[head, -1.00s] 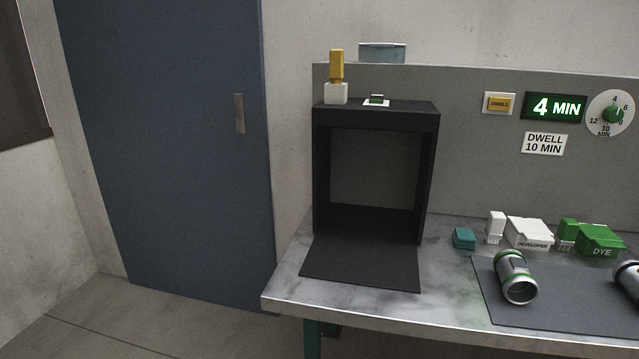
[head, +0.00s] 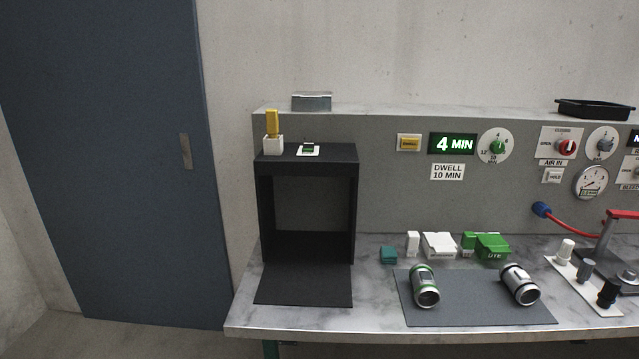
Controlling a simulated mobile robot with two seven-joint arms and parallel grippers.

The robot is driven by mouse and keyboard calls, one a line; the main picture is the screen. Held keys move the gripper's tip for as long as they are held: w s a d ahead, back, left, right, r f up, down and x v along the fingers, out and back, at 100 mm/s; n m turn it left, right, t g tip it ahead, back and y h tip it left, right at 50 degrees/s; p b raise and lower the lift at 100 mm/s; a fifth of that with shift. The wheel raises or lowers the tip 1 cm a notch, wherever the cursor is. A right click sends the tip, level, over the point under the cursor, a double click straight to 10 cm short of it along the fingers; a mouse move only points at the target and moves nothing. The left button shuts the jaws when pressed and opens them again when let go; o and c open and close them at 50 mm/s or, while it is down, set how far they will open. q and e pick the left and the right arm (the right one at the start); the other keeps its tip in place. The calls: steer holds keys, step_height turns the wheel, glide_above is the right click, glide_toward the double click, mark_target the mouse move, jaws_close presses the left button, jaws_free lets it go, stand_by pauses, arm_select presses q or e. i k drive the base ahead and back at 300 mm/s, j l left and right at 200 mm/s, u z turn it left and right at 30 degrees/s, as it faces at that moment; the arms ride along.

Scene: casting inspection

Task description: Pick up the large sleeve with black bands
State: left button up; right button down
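A silver sleeve with black bands (head: 519,285) lies tilted on the right part of a dark grey mat (head: 465,312) on the bench. A second silver sleeve with green bands (head: 425,286) lies on the left part of the same mat, apart from the first. The two look about alike in size. Neither of my grippers shows in the head view.
A black open booth (head: 307,165) stands left on the marbled bench (head: 375,318). Behind the mat are a teal block (head: 388,255), a white developer container (head: 439,245) and a green dye container (head: 492,247). Right are several small fittings on a white plate and a red-handled clamp (head: 622,214).

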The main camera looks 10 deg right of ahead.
mark_target(518, 281)
steer(key=z, duration=1.55)
steer(key=i+l+u, duration=0.1)
steer(key=u, duration=0.25)
steer(key=l+u, duration=0.1)
steer(key=u, duration=0.25)
steer(key=i+l+u, duration=0.1)
steer(key=u, duration=0.25)
steer(key=i+l+u, duration=0.2)
steer(key=l, duration=0.25)
steer(key=l+u, duration=0.25)
steer(key=l, duration=0.2)
steer(key=l+u, duration=0.15)
steer(key=l, duration=1.45)
